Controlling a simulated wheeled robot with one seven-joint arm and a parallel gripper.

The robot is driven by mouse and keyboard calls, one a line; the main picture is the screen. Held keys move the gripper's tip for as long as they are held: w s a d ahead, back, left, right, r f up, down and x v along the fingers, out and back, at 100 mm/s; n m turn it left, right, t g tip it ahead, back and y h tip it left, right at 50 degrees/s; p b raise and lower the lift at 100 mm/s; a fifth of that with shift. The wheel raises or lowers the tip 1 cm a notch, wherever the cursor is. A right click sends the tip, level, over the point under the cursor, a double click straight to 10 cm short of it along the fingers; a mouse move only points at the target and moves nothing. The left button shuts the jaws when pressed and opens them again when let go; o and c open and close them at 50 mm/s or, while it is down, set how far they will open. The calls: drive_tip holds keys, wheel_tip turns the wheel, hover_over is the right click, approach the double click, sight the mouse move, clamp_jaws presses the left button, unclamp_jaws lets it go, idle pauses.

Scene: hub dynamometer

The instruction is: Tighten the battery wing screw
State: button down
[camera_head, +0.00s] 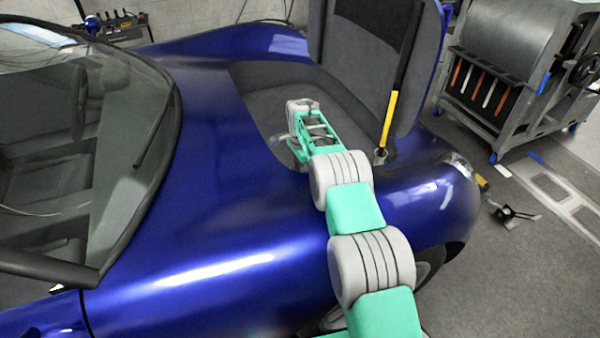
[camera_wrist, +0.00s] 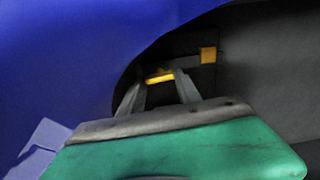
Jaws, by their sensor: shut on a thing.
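In the wrist view my gripper (camera_wrist: 160,82) reaches into a dark recess beside the blue body panel. Its two fingers are shut on a small yellow piece, which looks like the wing screw (camera_wrist: 158,77). A second yellow part (camera_wrist: 208,55) sits just to the right on a dark block that may be the battery. In the head view my arm reaches over the fender into the open front compartment (camera_head: 275,85). The fingertips and the screw are hidden there behind my own arm.
The blue car (camera_head: 220,220) fills the middle, with its raised lid (camera_head: 355,60) held by a black and yellow strut (camera_head: 389,118). The recess edge (camera_wrist: 135,62) is close to my fingers. A metal tool cart (camera_head: 510,50) stands at the right.

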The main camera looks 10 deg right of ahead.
drive_tip(key=shift+m, duration=0.5)
drive_tip(key=c, duration=0.8)
unclamp_jaws()
drive_tip(key=shift+c, duration=0.2)
drive_tip(key=shift+r+p, duration=0.55)
drive_tip(key=shift+r, duration=3.35)
